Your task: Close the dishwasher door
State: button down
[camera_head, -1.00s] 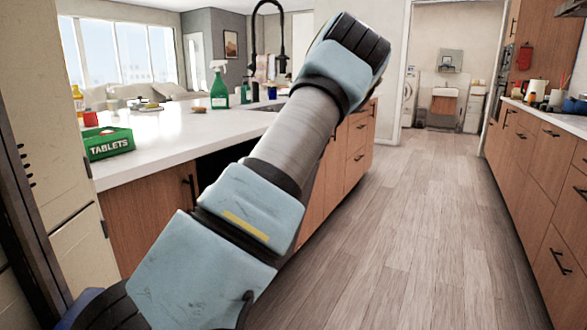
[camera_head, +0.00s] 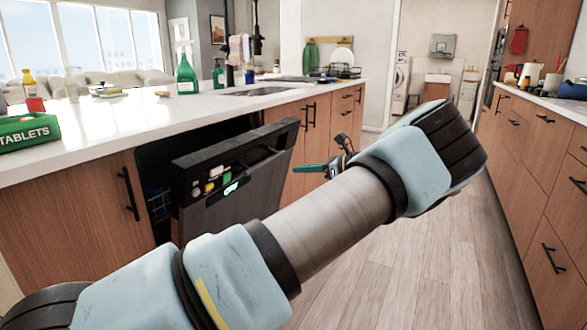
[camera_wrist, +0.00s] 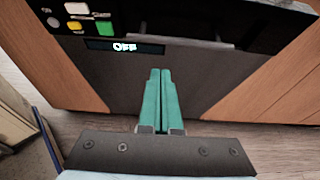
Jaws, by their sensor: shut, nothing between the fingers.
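The dishwasher door (camera_head: 245,195) is dark grey with a control panel of coloured buttons and a small lit display. In the head view it is partly open, tilted outward from the island, with a dark gap behind its top edge and a bit of blue rack (camera_head: 158,203) inside. In the wrist view the door's outer face (camera_wrist: 205,75) fills the middle, and its display reads "OFF". My gripper (camera_head: 312,168) has green fingers, pressed together and empty, in front of the door's outer face. It also shows in the wrist view (camera_wrist: 160,75). I cannot tell whether the fingertips touch the door.
The island's white counter (camera_head: 130,125) carries a green tablets box (camera_head: 35,132), a green spray bottle (camera_head: 186,75) and a sink. Wooden cabinets (camera_head: 550,200) line the right side. The wooden floor (camera_head: 410,260) between is clear.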

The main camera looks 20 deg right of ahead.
jog(key=r+x, duration=0.1)
jog(key=x, duration=1)
jog(key=shift+w+a, duration=0.35)
